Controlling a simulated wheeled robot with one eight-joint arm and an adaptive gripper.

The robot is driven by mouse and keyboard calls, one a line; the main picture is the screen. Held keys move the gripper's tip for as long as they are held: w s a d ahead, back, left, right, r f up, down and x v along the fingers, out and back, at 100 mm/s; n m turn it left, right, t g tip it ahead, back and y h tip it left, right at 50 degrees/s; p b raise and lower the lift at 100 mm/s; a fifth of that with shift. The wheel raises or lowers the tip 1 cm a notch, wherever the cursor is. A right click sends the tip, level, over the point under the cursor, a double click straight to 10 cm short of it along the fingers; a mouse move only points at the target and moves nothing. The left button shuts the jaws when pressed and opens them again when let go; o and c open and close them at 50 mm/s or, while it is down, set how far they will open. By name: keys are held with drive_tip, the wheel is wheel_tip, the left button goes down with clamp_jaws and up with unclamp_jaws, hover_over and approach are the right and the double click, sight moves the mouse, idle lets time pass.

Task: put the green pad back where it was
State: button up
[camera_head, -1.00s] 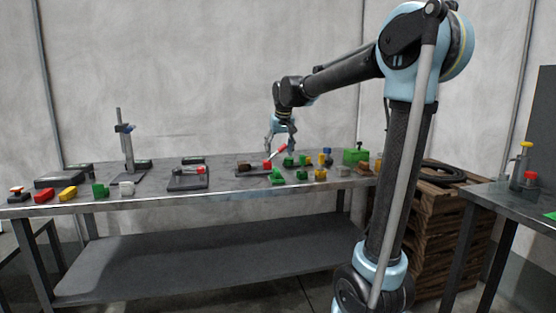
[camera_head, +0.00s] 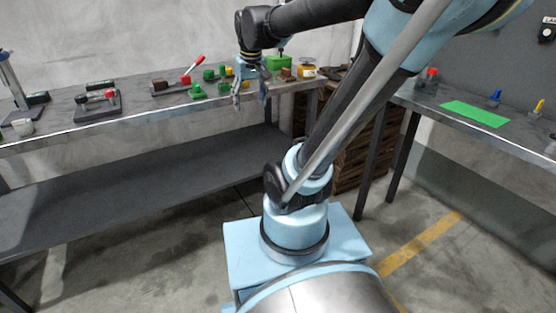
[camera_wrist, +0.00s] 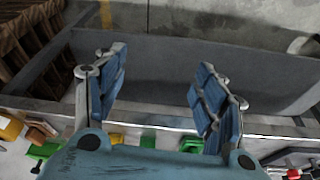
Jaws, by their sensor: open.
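A flat, bright green pad (camera_head: 475,113) lies on the right-hand bench (camera_head: 440,102) in the head view, near its front edge. My gripper (camera_head: 251,98) hangs fingers down in front of the right end of the long bench, well to the left of the pad. In the wrist view my gripper (camera_wrist: 162,85) has its two blue ribbed fingers wide apart, with nothing between them. The flat green pad cannot be made out in the wrist view.
The long bench (camera_head: 150,113) holds several small coloured parts, a green box (camera_head: 279,62) and a red-handled clamp (camera_head: 195,66). A red-topped item (camera_head: 431,76), a blue piece (camera_head: 495,97) and a yellow piece (camera_head: 539,106) stand around the pad. Wooden pallets (camera_head: 362,150) fill the gap between the benches.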

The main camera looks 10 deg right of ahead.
drive_tip(key=s+d+f, duration=0.3)
drive_tip(key=s+f, duration=0.4)
drive_tip(key=s, duration=0.1)
drive_tip(key=s+d+f+m+g, duration=0.1)
drive_tip(key=s+d+f, duration=0.2)
drive_tip(key=s+f, duration=0.4)
drive_tip(key=shift+s+f, duration=0.35)
drive_tip(key=shift+s, duration=0.25)
drive_tip(key=shift+w+f, duration=0.2)
drive_tip(key=shift+w, duration=0.3)
